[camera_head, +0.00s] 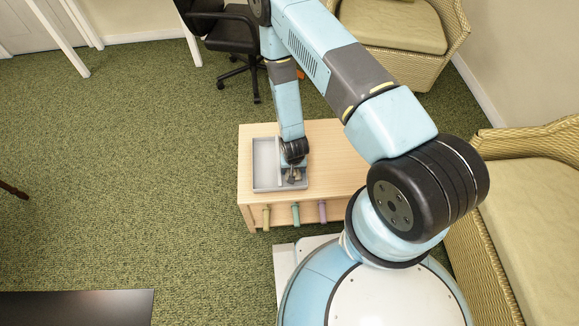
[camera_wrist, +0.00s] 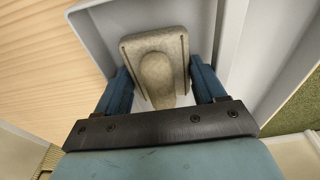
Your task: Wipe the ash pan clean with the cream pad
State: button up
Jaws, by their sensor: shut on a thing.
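The ash pan is a light grey tray (camera_head: 265,187) on the wooden table, with a dividing wall inside. Its grey wall also shows in the wrist view (camera_wrist: 243,40). My gripper (camera_head: 292,177) is down at the right part of the pan. In the wrist view my gripper (camera_wrist: 163,85) is shut on the cream pad (camera_wrist: 140,47), a beige block with a rounded grip in the middle, one blue finger on each side. The pad lies over the pan's pale floor; I cannot tell whether it touches. In the head view my gripper mostly hides it.
The light wooden table (camera_head: 335,165) has bare room right of the pan. Several coloured handles, such as a purple one (camera_head: 322,211), stick out at its front edge. An office chair (camera_head: 228,30) stands behind; a wicker sofa (camera_head: 535,190) is at the right.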

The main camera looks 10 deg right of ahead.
jog(key=shift+s, duration=1.75)
jog(key=shift+w+d+f, duration=0.1)
jog(key=shift+w, duration=2.7)
jog(key=shift+w+d+f, duration=0.1)
jog(key=shift+w, duration=2.7)
jog(key=shift+s+a+r, duration=0.1)
jog(key=shift+s+a, duration=0.05)
jog(key=shift+s, duration=4.05)
jog(key=shift+s+a, duration=0.1)
jog(key=shift+s, duration=1.3)
notch_tip(320, 180, up, 9)
jog(key=shift+w, duration=0.1)
